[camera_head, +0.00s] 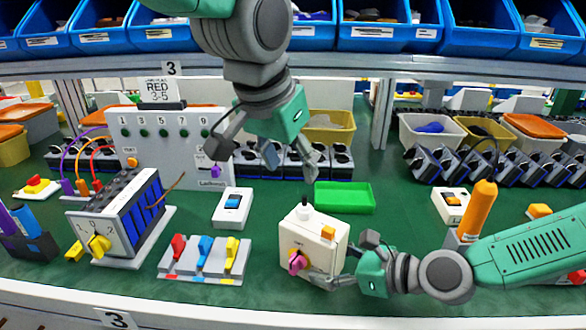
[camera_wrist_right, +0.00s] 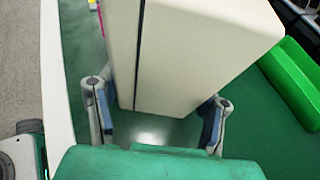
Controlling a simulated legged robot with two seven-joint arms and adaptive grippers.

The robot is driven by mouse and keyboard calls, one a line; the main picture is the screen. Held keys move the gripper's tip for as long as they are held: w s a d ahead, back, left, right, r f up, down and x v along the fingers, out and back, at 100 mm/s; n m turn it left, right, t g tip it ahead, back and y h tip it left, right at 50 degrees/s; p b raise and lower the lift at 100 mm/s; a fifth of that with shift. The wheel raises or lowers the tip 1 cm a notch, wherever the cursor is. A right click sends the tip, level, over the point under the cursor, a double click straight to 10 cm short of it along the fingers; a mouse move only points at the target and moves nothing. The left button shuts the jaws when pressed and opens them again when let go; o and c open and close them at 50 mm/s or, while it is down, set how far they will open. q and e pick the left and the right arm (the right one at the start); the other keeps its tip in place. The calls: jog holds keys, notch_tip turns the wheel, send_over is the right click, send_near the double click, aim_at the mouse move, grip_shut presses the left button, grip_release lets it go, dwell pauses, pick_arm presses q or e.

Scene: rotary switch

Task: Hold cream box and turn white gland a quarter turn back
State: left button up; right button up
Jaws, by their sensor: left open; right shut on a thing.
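The cream box (camera_head: 322,250) stands on the green bench in the head view, with a pink knob (camera_head: 297,262) on its front and an orange button. On its top is the small white gland (camera_head: 304,214) with a dark stub rising from it; fine detail is too small to tell. My right gripper (camera_head: 347,264) is shut on the box from the lower right. In the right wrist view the box (camera_wrist_right: 190,60) sits between the right gripper's two fingers (camera_wrist_right: 155,112). My left gripper (camera_head: 266,166) is open and empty above and left of the gland, not touching it.
A green tray (camera_head: 344,197) lies right behind the box. A base with red, blue and yellow switches (camera_head: 205,258) and a white switch box (camera_head: 232,207) stand to the left. An orange handle (camera_head: 477,210) stands to the right. Bench is clear in front.

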jog(key=o, duration=1.3)
